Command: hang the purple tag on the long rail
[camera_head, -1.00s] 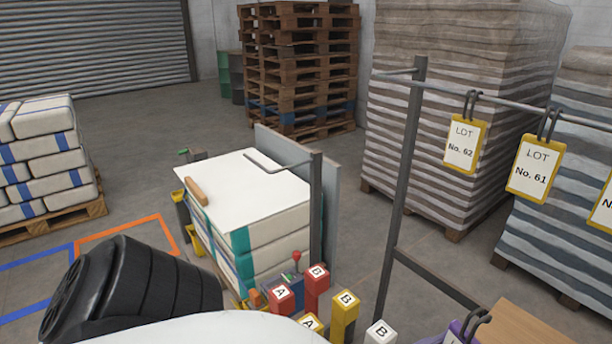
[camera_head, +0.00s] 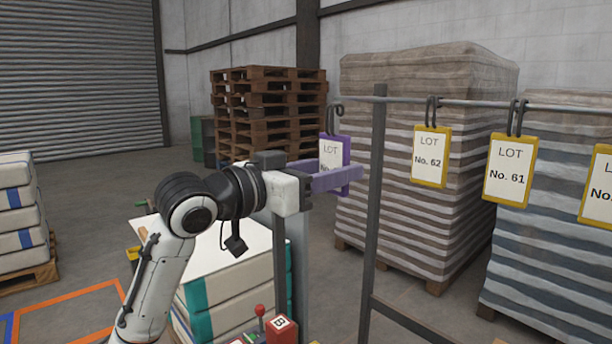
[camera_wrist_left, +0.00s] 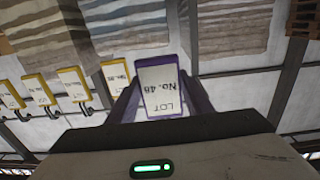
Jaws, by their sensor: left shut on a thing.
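The purple tag (camera_head: 346,151) is held upright in my left gripper (camera_head: 350,178), near the left end of the long rail (camera_head: 470,103). The gripper's fingers are shut on it. The tag's black hook (camera_head: 333,118) points up, left of the dark post (camera_head: 375,200). I cannot tell from this view whether the hook touches the rail. Yellow tags No. 62 (camera_head: 431,157) and No. 61 (camera_head: 509,170) hang on the rail by black hooks. My right gripper is not in view.
Another yellow tag (camera_head: 599,190) hangs at the right edge. Wrapped sack stacks (camera_head: 425,90) stand behind the rail, and wooden pallets (camera_head: 262,110) stand behind my arm. White-topped sacks (camera_head: 240,262) lie below the arm. The rail is bare between the post and No. 62.

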